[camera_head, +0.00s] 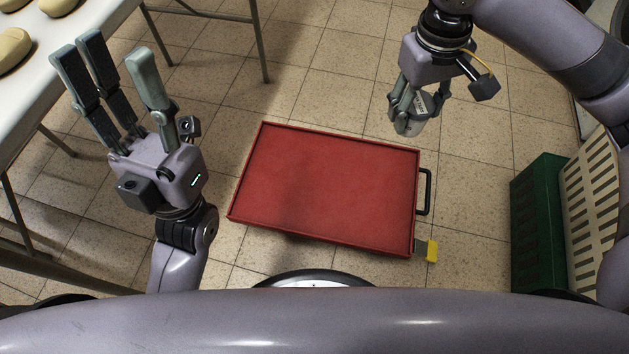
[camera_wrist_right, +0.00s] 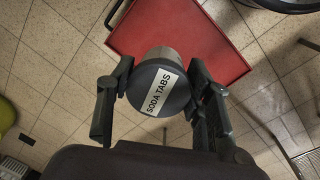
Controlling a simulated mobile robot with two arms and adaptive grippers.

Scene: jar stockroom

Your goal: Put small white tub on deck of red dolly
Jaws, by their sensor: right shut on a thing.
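The red dolly (camera_head: 325,190) lies on the floor in the middle of the head view, with a bare raised-rim deck and a black handle on its right. My right gripper (camera_head: 412,105) is shut on a small tub (camera_head: 409,127), above the floor near the dolly's upper right corner. The right wrist view shows the tub's dark lid (camera_wrist_right: 158,90), labelled SODA TABS, between the fingers; its side looks greyish. The dolly's deck (camera_wrist_right: 190,25) shows beyond it. My left gripper (camera_head: 112,60) is open and empty, left of the dolly.
A pale table (camera_head: 50,75) with bread-like loaves stands at upper left. A green crate (camera_head: 540,225) and a cream slatted crate (camera_head: 592,200) stand at right. A yellow piece (camera_head: 432,251) sticks out at the dolly's lower right corner. The tiled floor around the dolly is mostly clear.

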